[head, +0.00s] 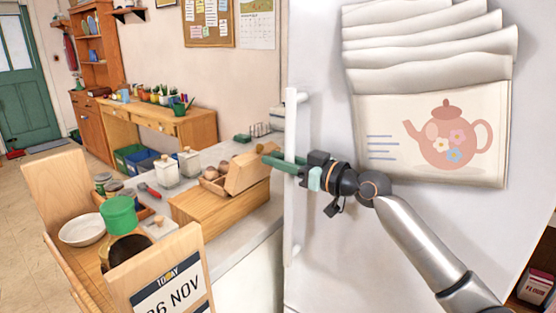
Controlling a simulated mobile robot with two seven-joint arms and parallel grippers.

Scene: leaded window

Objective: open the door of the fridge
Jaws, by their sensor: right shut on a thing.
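The white fridge door (330,245) fills the right half of the head view. Its handle (291,225) is a long white upright bar near the door's left edge. My right gripper (289,163), with green fingers, is shut on this handle a little above its middle. My right arm reaches in from the lower right across the door face. I cannot tell whether the door stands ajar; the inside of the fridge does not show. My left gripper is out of view.
Cream sheets with a teapot picture (432,140) hang on the door. A calendar board (165,285) stands in front. A flour packet (535,287) shows at lower right.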

